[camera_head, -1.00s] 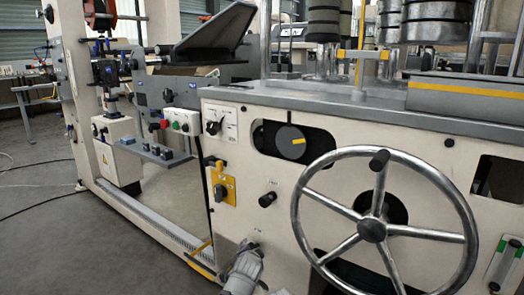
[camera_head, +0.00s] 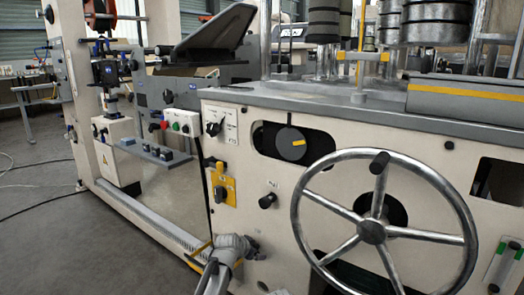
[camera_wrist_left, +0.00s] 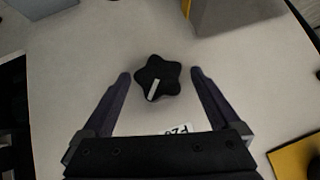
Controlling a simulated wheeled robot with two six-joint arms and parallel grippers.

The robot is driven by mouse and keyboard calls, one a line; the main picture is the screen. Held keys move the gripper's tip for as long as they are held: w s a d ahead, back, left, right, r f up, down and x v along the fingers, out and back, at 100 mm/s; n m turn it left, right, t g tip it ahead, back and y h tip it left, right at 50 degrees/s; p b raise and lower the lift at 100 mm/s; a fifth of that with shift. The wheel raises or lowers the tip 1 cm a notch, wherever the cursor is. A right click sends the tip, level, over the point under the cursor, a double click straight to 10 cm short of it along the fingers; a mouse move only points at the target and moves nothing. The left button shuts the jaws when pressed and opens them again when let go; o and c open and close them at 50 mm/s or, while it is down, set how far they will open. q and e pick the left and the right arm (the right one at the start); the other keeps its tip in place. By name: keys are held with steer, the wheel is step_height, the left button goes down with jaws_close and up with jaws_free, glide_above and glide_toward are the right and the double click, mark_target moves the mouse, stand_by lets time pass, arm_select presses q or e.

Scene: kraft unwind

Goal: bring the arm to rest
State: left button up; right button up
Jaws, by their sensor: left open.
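My left gripper (camera_wrist_left: 160,74) is open in the left wrist view, with its two dark fingers spread. A black star-shaped knob (camera_wrist_left: 157,78) with a white mark shows between the fingertips, against a pale panel. The fingers do not appear to touch it; I cannot tell the distance. In the head view my left arm rises from the bottom edge, its grey wrist in front of the machine's lower front panel. The fingers are too small to make out there. My right gripper is not in view.
The pale machine (camera_head: 255,225) fills the middle and right. A large metal handwheel (camera_head: 372,230) stands out right of my arm. A yellow switch plate (camera_head: 222,186) and a black knob (camera_head: 267,201) are above the wrist. Open grey floor (camera_head: 60,245) lies left.

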arm_select(q)
steer(key=shift+w+a+r+n+g+h, duration=0.1)
steer(key=shift+w+a+n+g+h, duration=0.1)
steer(key=shift+n+g+h, duration=0.3)
steer(key=shift+s+r+g+h+p, duration=0.2)
steer(key=shift+r+g+h+p, duration=0.1)
steer(key=shift+h+p, duration=0.15)
steer(key=p+v, duration=0.5)
steer(key=v, duration=0.2)
steer(key=shift+s, duration=0.2)
steer(key=shift+f, duration=0.1)
